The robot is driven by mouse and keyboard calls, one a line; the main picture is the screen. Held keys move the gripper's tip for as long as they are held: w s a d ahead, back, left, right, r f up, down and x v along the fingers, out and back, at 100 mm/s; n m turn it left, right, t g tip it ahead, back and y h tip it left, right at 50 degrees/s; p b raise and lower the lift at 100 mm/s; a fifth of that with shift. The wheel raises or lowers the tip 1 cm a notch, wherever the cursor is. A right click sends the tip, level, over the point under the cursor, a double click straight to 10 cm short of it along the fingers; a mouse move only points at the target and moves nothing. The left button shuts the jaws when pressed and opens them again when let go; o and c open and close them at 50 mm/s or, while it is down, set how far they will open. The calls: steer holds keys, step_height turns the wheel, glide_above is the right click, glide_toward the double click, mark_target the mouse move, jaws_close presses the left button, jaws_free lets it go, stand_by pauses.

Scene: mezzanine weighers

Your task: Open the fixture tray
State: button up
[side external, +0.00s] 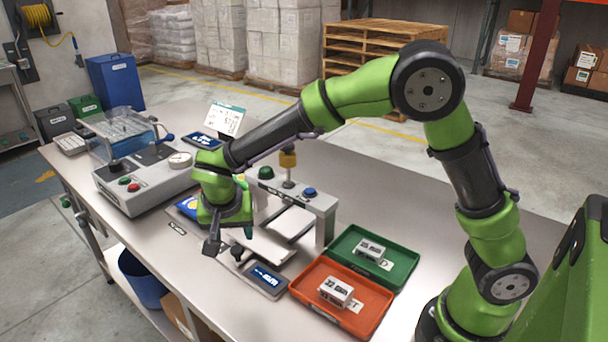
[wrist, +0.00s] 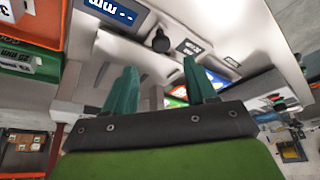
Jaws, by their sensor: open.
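The fixture is a grey bridge-shaped frame (side external: 322,208) on the bench, with a green button, a blue button and a yellow-topped probe. A pale flat plate (side external: 262,246), which looks like its tray, lies low at the frame's front; my arm partly covers it. I cannot tell how far the tray is out. In the wrist view, a dark round knob (wrist: 161,41) stands on a pale surface beyond my fingertips. My gripper (wrist: 157,75) is open and empty, its two teal fingers apart, with the knob apart from them. In the side view the fingers are mostly hidden.
A blue-screen display (side external: 266,279) sits at the bench's front edge. An orange tray (side external: 328,318) and a green tray (side external: 398,279), each holding a white box, lie to the right. A weighing machine (side external: 145,190) stands left. Bare bench lies behind the fixture.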

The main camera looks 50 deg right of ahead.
steer(key=v, duration=1)
steer(key=s+d+r+n+t+y, duration=0.2)
steer(key=s+d, duration=0.4)
steer(key=s, duration=0.3)
steer(key=s+d+r+n+t+y, duration=0.2)
steer(key=s+d+n+y, duration=0.1)
steer(key=s+d, duration=0.4)
steer(key=shift+s, duration=1.1)
